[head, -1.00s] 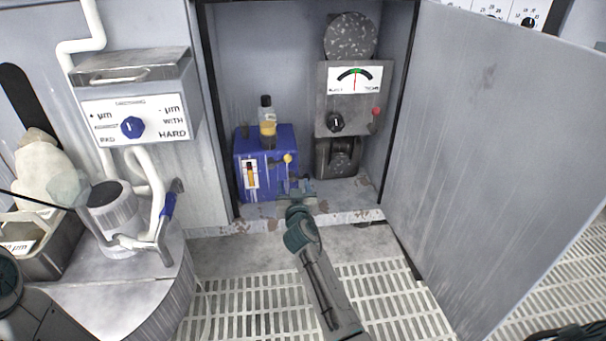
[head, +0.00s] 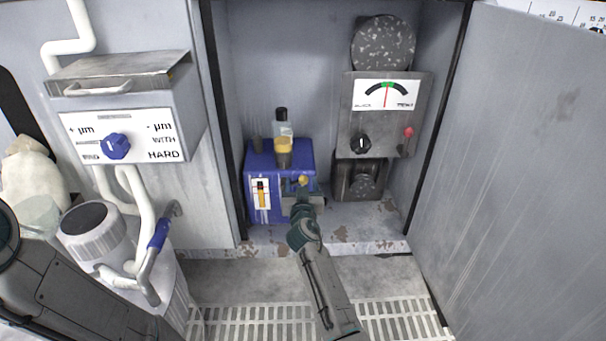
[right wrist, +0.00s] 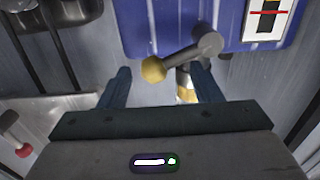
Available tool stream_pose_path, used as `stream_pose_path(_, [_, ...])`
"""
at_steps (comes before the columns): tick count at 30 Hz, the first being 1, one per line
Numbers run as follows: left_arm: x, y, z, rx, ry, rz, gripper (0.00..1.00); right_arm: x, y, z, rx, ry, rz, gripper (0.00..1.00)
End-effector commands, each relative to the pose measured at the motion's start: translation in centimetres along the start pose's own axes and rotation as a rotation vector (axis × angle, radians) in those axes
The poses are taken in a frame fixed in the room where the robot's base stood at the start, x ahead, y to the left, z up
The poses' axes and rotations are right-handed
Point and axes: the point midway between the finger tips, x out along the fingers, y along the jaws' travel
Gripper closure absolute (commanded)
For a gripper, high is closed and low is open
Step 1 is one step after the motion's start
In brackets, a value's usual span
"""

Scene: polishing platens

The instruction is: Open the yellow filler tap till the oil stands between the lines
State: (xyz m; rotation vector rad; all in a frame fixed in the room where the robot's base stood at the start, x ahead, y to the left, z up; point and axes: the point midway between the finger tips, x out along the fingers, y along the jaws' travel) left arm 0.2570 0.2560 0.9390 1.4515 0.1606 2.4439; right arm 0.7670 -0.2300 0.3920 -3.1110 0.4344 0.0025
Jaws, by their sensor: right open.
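The blue oil box (head: 265,222) stands on the cabinet floor, with a bottle of amber oil (head: 283,150) upright on top. Its sight glass (head: 261,195) shows dark and amber parts; a red line (right wrist: 268,12) crosses it in the right wrist view. I cannot read the oil level against the lines. The filler tap is a grey lever ending in a yellow ball (right wrist: 153,69), also visible in the head view (head: 303,180). My right gripper (right wrist: 160,82) is open at the box front, its fingers either side of the ball and apparently not gripping it. My left gripper is not in view.
To the right is a grey panel with a dial (head: 386,93), black knob (head: 361,143) and red-tipped lever (head: 408,132). The cabinet door (head: 520,150) stands open at right. At left are a control box with a blue knob (head: 115,146) and a blue-handled pipe (head: 160,234).

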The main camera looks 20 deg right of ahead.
Motion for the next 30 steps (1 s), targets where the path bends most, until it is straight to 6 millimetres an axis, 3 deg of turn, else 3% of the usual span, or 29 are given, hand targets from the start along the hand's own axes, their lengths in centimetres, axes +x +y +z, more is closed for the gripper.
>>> stream_pose_path(12, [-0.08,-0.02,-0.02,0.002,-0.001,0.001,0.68,-0.03,-0.23,0.01,0.001,0.0,0.003,0.42])
stream_pose_path(21, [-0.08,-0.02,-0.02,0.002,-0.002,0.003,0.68,-0.04,-0.23,0.1,0.0,-0.002,0.002,0.99])
stream_pose_path(30, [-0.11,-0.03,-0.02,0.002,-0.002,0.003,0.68,-0.15,-0.29,0.56,-0.001,-0.009,0.001,1.0])
